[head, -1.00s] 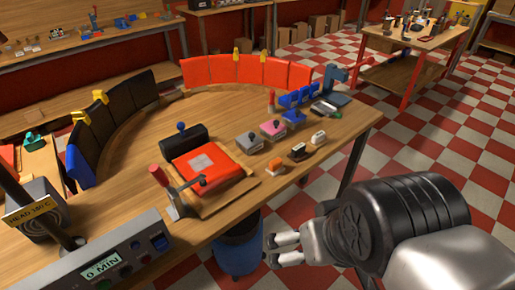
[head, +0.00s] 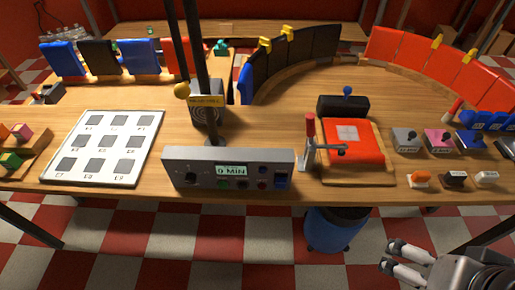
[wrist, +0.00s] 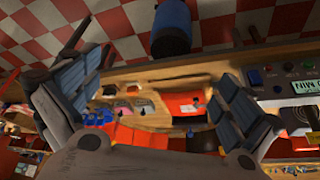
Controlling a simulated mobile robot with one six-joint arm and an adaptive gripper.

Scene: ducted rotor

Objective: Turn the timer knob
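A grey control box (head: 228,170) stands at the front edge of the wooden bench in the head view. A black round knob (head: 190,179) is on the left of its face, and its display (head: 232,170) reads 0 MIN. Small buttons and a blue switch sit to the right. My gripper (head: 392,257) is at the lower right, in front of the bench and well right of the box. In the wrist view my gripper (wrist: 160,62) is open and empty, its fingers wide apart. Part of the box (wrist: 285,85) shows at the right edge there; the knob cannot be made out.
A red-handled clamp (head: 310,145) and a red pad (head: 350,150) stand right of the box. A white grid board (head: 150,150) lies left. A blue bin (head: 330,232) stands on the floor below the bench.

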